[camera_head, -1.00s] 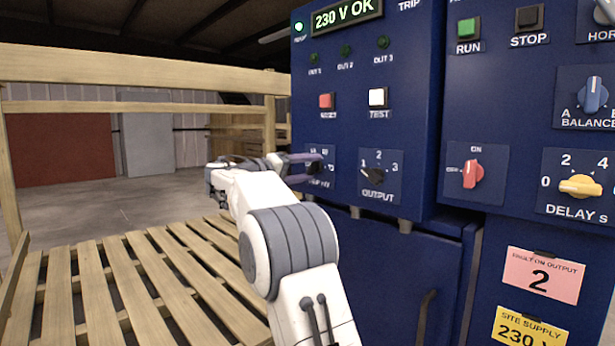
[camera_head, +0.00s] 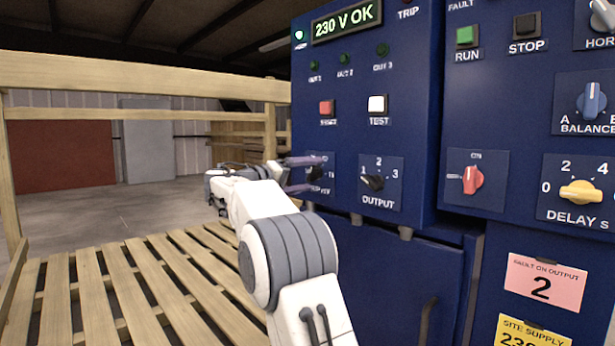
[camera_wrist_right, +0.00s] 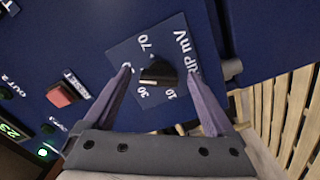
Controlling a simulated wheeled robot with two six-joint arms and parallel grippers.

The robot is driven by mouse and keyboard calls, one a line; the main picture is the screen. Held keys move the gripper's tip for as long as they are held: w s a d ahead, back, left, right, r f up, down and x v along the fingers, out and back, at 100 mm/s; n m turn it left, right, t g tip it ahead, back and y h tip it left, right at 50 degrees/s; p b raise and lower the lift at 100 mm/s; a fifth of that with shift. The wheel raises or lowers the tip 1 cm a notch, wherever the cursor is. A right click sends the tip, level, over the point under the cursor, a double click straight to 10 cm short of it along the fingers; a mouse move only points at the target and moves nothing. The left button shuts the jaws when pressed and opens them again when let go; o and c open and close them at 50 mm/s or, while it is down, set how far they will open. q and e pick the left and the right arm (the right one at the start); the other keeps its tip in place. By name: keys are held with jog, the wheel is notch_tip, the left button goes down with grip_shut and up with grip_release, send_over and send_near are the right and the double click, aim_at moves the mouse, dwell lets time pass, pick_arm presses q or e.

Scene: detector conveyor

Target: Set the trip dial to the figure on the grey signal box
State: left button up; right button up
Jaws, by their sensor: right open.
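The trip dial (camera_wrist_right: 158,72) is a black knob on a blue plate marked TRIP mV, with 70, 30 and 10 readable around it. In the head view its plate (camera_head: 318,191) is partly hidden by my right gripper (camera_head: 308,174). In the right wrist view the right gripper's two fingers (camera_wrist_right: 160,70) are apart, one on each side of the knob. I cannot tell whether they touch it. The knob's exact pointing is unclear. No grey signal box can be made out. My left gripper is not in view.
Beside the trip dial is the OUTPUT knob (camera_head: 372,182). Above are a red button (camera_head: 327,107), a white TEST button (camera_head: 377,104) and a display (camera_head: 347,20) reading 230 V OK. A pink card (camera_head: 543,284) shows 2.

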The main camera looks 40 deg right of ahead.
jog(key=a+p, duration=0.1)
jog(key=a, duration=0.9)
jog(key=shift+s+a+p, duration=0.15)
jog(key=shift+s+p, duration=0.15)
jog(key=shift+s, duration=0.1)
jog(key=shift+f, duration=0.1)
jog(key=s+a+f+n+t+y, duration=0.1)
jog(key=s+a+f+n+y, duration=0.4)
jog(key=a+f, duration=0.45)
jog(key=s+a+f+n+t+y, duration=0.2)
jog(key=s+a+f+n+y, duration=0.3)
jog(key=a+f, duration=0.45)
jog(key=s+a+f+n+g+y, duration=0.1)
jog(key=s+a+f+y, duration=0.3)
jog(key=s, duration=0.5)
jog(key=s+a+f+n+g+y, duration=0.1)
jog(key=s+a+f+g+y, duration=0.1)
jog(key=s+a+f, duration=0.45)
jog(key=s+a+f+n+g+y, duration=0.1)
jog(key=s+a+f+y, duration=0.25)
jog(key=s, duration=0.65)
notch_tip(320, 180, up, 38)
jog(key=p, duration=3.8)
jog(key=shift+w+d+r+m+p, duration=0.15)
jog(key=shift+w+d+m+p, duration=0.05)
jog(key=shift+d+m+p, duration=0.1)
